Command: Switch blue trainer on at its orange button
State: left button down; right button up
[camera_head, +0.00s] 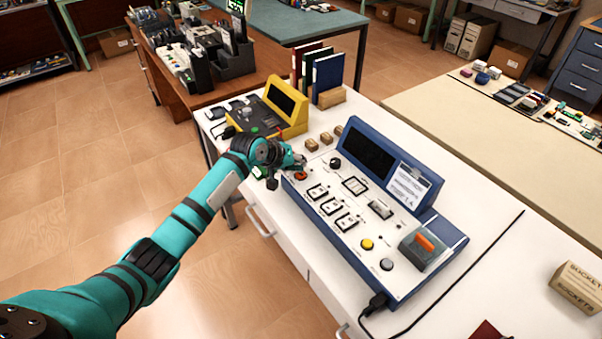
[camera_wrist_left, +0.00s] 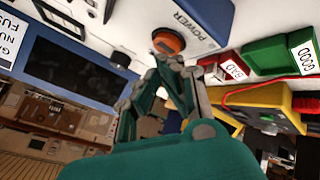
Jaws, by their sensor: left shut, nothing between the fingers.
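The blue trainer (camera_head: 346,235) lies on the white bench, with a dark screen (camera_head: 369,152) in its raised back panel. Its round orange button (camera_head: 301,176) is at the panel's left corner; in the left wrist view the orange button (camera_wrist_left: 168,41) sits beside the word POWER. My left gripper (camera_head: 297,162) is shut and empty, close to that button. In the left wrist view its fingertips (camera_wrist_left: 167,62) appear just below the button; I cannot tell whether they touch it. A larger orange switch (camera_head: 425,243) is at the trainer's right end. My right gripper is out of view.
A yellow trainer (camera_head: 290,103) stands behind my left gripper, and small brown blocks (camera_head: 326,138) lie between the two trainers. Upright binders (camera_head: 328,72) stand at the back. A black cable (camera_head: 377,303) leaves the blue trainer's front. A box (camera_head: 577,287) sits far right.

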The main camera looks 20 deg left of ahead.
pick_arm(q)
jog(key=shift+f, duration=0.15)
dwell(0.5)
jog(key=shift+f, duration=0.4)
dwell(0.4)
jog(key=shift+r+p, duration=0.55)
jog(key=shift+p, duration=0.25)
notch_tip(320, 180, up, 6)
jog(key=p, duration=0.6)
